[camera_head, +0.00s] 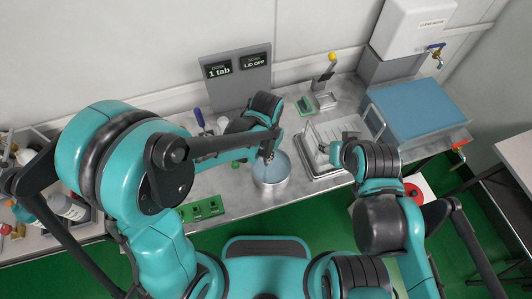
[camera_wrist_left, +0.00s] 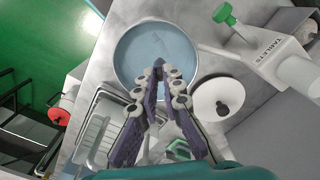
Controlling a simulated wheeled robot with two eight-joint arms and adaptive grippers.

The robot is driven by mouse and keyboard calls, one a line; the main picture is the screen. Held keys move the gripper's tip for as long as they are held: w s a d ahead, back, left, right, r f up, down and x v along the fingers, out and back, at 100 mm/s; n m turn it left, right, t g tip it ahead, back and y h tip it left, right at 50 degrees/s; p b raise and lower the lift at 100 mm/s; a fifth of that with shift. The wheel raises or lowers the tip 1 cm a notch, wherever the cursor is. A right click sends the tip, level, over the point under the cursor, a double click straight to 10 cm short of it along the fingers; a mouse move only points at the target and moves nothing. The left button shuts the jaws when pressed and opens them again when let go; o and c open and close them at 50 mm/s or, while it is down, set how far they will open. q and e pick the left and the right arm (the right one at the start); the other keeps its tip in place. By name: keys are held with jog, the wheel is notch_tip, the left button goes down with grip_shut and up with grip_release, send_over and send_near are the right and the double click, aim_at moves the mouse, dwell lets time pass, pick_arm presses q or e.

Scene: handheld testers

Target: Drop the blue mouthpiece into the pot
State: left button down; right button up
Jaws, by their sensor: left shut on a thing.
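The metal pot (camera_head: 270,185) stands on the bench, filled with pale blue liquid; its round rim also shows in the left wrist view (camera_wrist_left: 117,62).
A white lid (camera_wrist_left: 219,98) with a dark knob lies beside the pot. A white tablet dispenser (camera_wrist_left: 278,62) with a green knob is close by. A metal rack (camera_head: 315,167), a green tray (camera_head: 202,209) and a blue-topped basin (camera_head: 410,107) also occupy the bench.

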pick_arm(q)
notch_tip(320, 180, down, 3)
jog(key=shift+w+r+b, duration=0.1)
jog(key=shift+w+b, duration=0.05)
jog(key=shift+b, duration=0.6)
jog(key=shift+f, duration=0.35)
jog(key=c, duration=1.6)
grip_release()
jog(key=shift+r, duration=0.15)
notch_tip(320, 180, up, 12)
jog(key=shift+f, duration=0.1)
